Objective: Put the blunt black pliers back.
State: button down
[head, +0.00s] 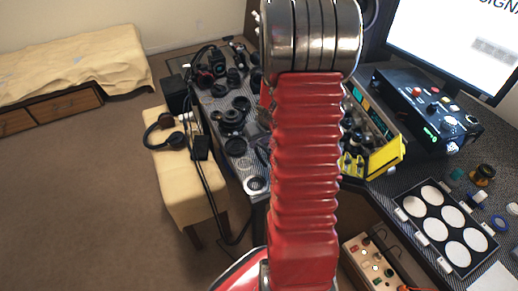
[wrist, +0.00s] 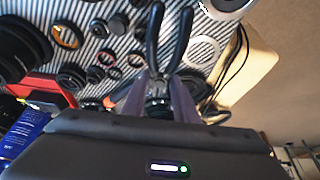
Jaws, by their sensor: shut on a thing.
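In the wrist view my gripper (wrist: 160,97) is shut on the black pliers (wrist: 154,42). Their two dark handles stick out away from the gripper, slightly spread, and the part between the fingers is mostly hidden. The pliers are over the striped work surface (wrist: 105,12), with lens parts beyond them; the height above it is hard to tell. In the head view my red arm hides the gripper, and I cannot make out the pliers there.
A yellow-edged tool holder (head: 385,158) stands right of my arm, partly hidden. Many dark lens parts (head: 233,118) crowd the bench left of it. A black tray with white discs (head: 445,226) lies at right. A beige stool (head: 180,185) with headphones (head: 160,128) stands beside the bench.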

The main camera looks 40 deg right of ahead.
jog(key=shift+f, duration=2.05)
jog(key=c, duration=1.7)
grip_release()
jog(key=shift+f, duration=0.1)
jog(key=v, duration=1.2)
